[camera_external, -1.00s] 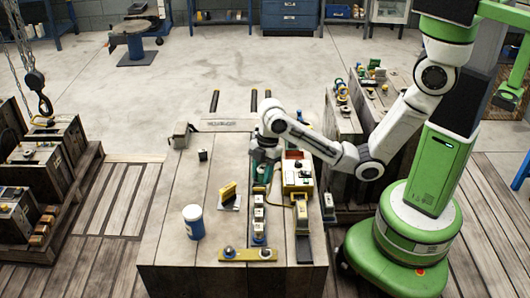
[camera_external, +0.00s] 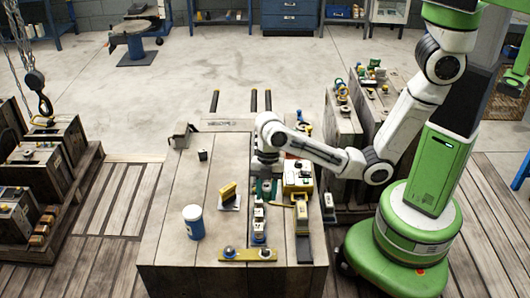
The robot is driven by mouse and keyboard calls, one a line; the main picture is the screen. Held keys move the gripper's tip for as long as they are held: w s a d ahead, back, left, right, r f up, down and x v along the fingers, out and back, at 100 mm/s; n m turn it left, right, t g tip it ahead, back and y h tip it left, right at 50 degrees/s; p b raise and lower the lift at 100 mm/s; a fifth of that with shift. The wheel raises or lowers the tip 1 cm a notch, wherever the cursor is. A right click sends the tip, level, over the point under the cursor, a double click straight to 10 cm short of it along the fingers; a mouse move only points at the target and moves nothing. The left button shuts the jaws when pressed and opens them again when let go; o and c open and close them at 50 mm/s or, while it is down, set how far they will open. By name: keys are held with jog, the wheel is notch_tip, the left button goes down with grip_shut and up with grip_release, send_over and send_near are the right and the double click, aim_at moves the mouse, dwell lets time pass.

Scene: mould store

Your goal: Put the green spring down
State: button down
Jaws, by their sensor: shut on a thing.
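My gripper (camera_external: 265,181) points down over the wooden bench block (camera_external: 170,232), right of its middle. Its jaws are small and partly hidden by the wrist. A small green thing, likely the green spring (camera_external: 265,190), shows between and below the jaws, and they are shut on it. It is just behind a row of white blocks on a blue base (camera_external: 258,225). I cannot tell whether the spring touches the surface below it.
A red-and-cream box (camera_external: 298,182) stands close on the gripper's right. A yellow block on a pale plate (camera_external: 229,196) and a blue-and-white tub (camera_external: 193,222) stand to the left. A yellow plate with two balls (camera_external: 247,255) lies in front. The bench's left side is largely clear.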

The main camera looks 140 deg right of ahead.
jog(key=w+d+f+b, duration=0.2)
jog(key=w+d+f, duration=0.1)
jog(key=w, duration=0.3)
send_near(232, 237)
jog(key=shift+w+a+f, duration=0.2)
jog(key=shift+a+f, duration=0.45)
jog(key=shift+f, duration=0.2)
jog(key=shift+w+d+f, duration=0.2)
jog(key=shift+w+f, duration=0.25)
jog(key=shift+f, duration=1.65)
jog(key=shift+f, duration=0.15)
jog(key=c, duration=0.7)
grip_release()
